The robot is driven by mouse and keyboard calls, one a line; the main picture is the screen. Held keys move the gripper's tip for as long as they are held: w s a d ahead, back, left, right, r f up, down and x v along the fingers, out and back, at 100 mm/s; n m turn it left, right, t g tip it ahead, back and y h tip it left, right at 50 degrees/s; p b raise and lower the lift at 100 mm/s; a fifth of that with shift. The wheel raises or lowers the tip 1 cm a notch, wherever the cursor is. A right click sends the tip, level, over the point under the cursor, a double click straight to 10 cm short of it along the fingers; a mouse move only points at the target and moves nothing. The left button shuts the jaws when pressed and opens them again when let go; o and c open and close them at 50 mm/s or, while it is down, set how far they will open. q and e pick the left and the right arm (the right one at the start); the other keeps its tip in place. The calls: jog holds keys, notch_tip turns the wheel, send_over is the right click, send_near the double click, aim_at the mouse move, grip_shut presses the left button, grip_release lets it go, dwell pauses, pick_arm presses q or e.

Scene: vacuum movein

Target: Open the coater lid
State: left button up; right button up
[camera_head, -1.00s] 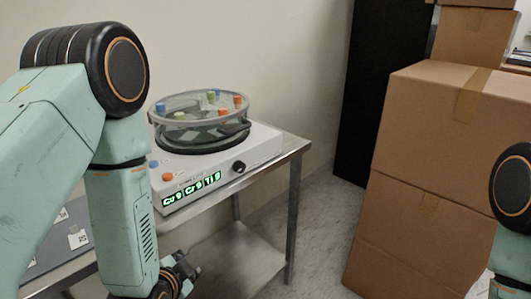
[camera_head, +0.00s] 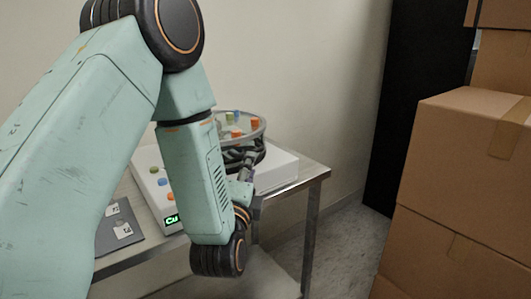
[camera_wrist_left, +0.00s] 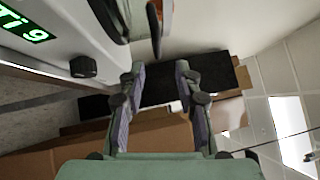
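The coater (camera_head: 283,168) is a white box on a metal table. My left gripper (camera_head: 240,160) is raised at the lid's near side. In the left wrist view its two fingers (camera_wrist_left: 160,72) are apart with nothing between them. A dark curved edge (camera_wrist_left: 112,20) at the coater's top shows just beyond the fingertips. I cannot tell whether a finger touches it. My right gripper is not in view.
A black knob (camera_wrist_left: 83,67) and a green lit display (camera_wrist_left: 25,24) are on the coater's front. A grey flat item (camera_head: 120,228) lies on the table's left. Stacked cardboard boxes (camera_head: 450,180) stand at right, with floor (camera_head: 345,240) between.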

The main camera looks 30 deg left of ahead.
pick_arm(q)
jog(key=w+a, duration=0.2)
jog(key=a, duration=0.1)
jog(key=shift+w+a+r+b, duration=0.1)
jog(key=shift+w+a+b, duration=0.05)
jog(key=shift+w+b, duration=0.2)
jog(key=shift+w+r, duration=0.15)
jog(key=shift+w, duration=1.05)
jog(key=shift+w+r, duration=0.1)
jog(key=shift+w, duration=0.25)
jog(key=shift+a, duration=0.45)
jog(key=shift+w+d, duration=0.2)
jog(key=shift+d, duration=0.1)
jog(key=shift+c, duration=1.4)
jog(key=shift+s+a, duration=0.1)
jog(key=shift+a, duration=0.1)
grip_shut()
jog(key=shift+d, duration=0.1)
